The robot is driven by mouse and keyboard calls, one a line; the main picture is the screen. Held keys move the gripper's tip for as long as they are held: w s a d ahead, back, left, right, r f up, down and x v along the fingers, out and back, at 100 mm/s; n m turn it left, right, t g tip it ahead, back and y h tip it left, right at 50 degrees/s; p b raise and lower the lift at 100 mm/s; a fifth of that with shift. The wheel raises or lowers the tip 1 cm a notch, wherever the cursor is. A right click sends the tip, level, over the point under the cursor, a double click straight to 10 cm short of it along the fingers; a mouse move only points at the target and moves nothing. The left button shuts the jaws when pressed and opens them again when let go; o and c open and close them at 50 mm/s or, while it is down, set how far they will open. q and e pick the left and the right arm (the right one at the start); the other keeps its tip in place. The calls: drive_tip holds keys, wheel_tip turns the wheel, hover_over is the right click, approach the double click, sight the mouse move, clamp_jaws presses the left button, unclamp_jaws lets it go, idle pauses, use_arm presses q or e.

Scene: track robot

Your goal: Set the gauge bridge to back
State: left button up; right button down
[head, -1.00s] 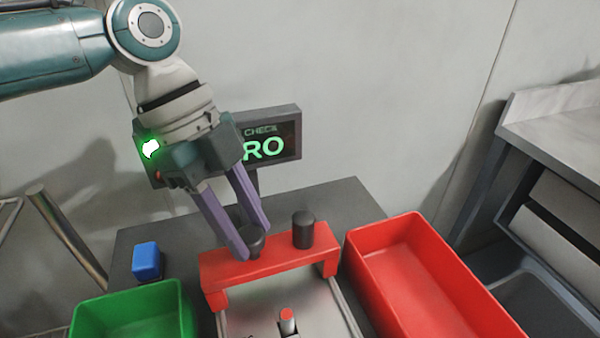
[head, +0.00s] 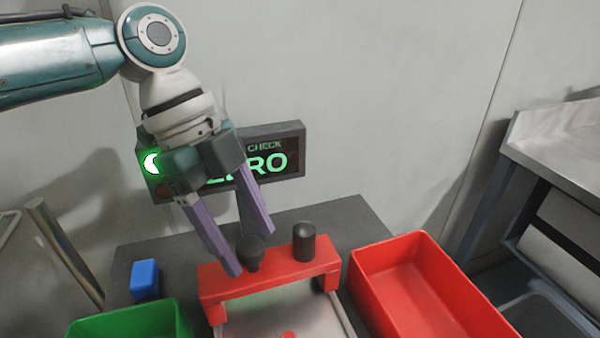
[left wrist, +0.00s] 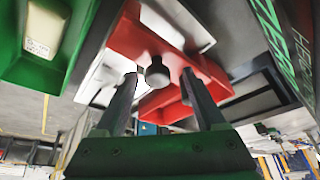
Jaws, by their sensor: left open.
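The gauge bridge (head: 275,282) is a red bar on short legs across a pale metal plate (head: 275,316) on the dark table. A black knob (head: 252,258) and a taller black cylinder (head: 304,243) stand on its top. My left gripper (head: 252,254) is open and points down at the knob, with its purple fingers to either side of it. In the left wrist view the knob (left wrist: 157,72) shows between the two separated fingertips, with no finger visibly pressed on it. My right gripper is not in view.
A green bin (head: 130,322) stands to the left and a red bin (head: 385,255) to the right of the plate. A blue block (head: 145,279) lies behind the green bin. A sign (head: 290,134) reading "ZERO" stands behind, partly hidden by my gripper.

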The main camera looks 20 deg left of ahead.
use_arm(q)
drive_tip(key=v, duration=1)
